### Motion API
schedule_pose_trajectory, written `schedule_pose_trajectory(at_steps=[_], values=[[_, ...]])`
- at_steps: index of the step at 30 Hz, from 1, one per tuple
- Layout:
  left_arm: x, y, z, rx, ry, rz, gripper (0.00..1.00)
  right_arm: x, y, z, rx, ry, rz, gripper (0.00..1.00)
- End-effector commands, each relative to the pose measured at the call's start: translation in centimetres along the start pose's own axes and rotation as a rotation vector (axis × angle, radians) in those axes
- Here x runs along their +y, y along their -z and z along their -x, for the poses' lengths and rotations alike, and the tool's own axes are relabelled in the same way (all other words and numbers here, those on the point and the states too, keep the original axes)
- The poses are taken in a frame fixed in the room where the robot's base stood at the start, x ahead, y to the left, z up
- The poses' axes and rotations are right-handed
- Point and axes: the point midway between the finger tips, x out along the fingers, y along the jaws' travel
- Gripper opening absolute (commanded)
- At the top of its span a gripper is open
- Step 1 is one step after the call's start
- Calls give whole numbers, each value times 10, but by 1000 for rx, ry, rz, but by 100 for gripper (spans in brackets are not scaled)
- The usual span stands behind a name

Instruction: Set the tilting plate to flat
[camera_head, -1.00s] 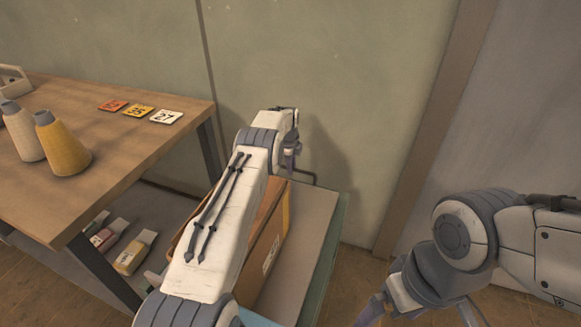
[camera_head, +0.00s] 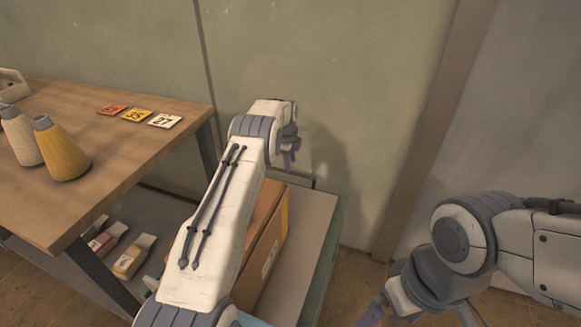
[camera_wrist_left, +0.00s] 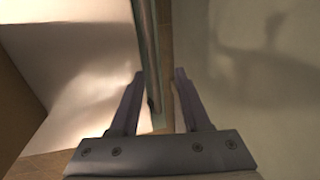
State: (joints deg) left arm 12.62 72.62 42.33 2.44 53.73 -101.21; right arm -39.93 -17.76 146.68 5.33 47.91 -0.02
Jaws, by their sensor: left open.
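The tilting plate appears to be the pale flat panel with a green edge (camera_head: 318,222), low beside the wall in the head view. A thin dark bar shows at its far end. My left gripper (camera_head: 291,158) is over that far end, seen partly from behind. In the left wrist view my left gripper (camera_wrist_left: 158,88) is open and empty. A narrow grey-green edge (camera_wrist_left: 147,45) runs between its fingers, nearer the left one, beside a pale surface. Contact cannot be told. My right gripper (camera_head: 420,308) hangs at the bottom right, fingers apart, tips partly cut off.
A brown box (camera_head: 263,248) stands on the pale panel, partly behind my left arm. A wall (camera_head: 350,80) closes the back.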

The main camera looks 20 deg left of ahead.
Motion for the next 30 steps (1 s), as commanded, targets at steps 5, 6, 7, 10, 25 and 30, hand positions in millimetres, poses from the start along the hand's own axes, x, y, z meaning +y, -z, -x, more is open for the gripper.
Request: schedule_pose_trajectory(at_steps=[5, 6, 7, 10, 25, 30], values=[[-1, -1, 38, 0, 4, 1, 47, 0, 0, 0, 0, 0, 0, 100], [0, -1, 44, 0, 3, 1, 47, 0, 0, 0, 0, 0, 0, 100], [0, -1, 49, 0, 2, 1, 47, 0, 0, 0, 0, 0, 0, 100], [0, -1, 60, 0, 2, 1, 47, 0, 0, 0, 0, 0, 0, 100], [0, 0, 68, 0, 1, 1, 47, 0, 0, 0, 0, 0, 0, 100], [-1, 4, 72, 2, 1, 4, 47, 0, 0, 1, 0, 0, 0, 100]])
